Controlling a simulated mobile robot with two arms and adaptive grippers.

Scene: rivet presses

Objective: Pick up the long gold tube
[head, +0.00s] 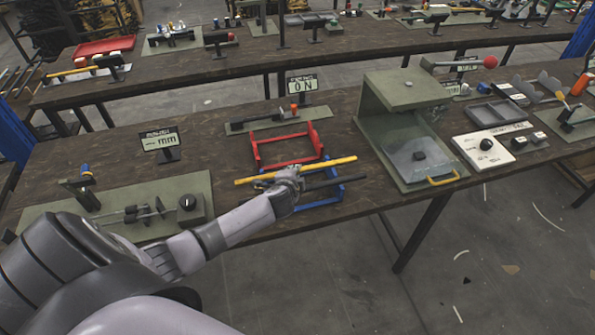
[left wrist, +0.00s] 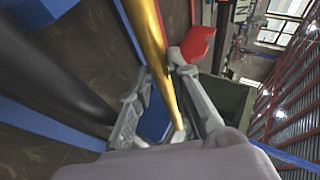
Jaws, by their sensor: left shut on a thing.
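The long gold tube (head: 325,164) lies across above the blue rack (head: 320,199) in the head view. It also runs between the fingers in the left wrist view (left wrist: 155,45). My left gripper (head: 288,178) is at the tube, left of its middle, and shut on it. In the left wrist view my left gripper (left wrist: 170,115) has one finger on each side of the tube. A black tube (head: 325,183) lies beside it, across the blue rack; it shows large in the left wrist view (left wrist: 50,65). My right gripper is not in view.
A red rack (head: 262,166) stands just behind the blue rack. A green press housing (head: 395,90) with a clear guard is to the right. A display (head: 161,141) and a green fixture plate (head: 110,222) are to the left. Bare table lies between.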

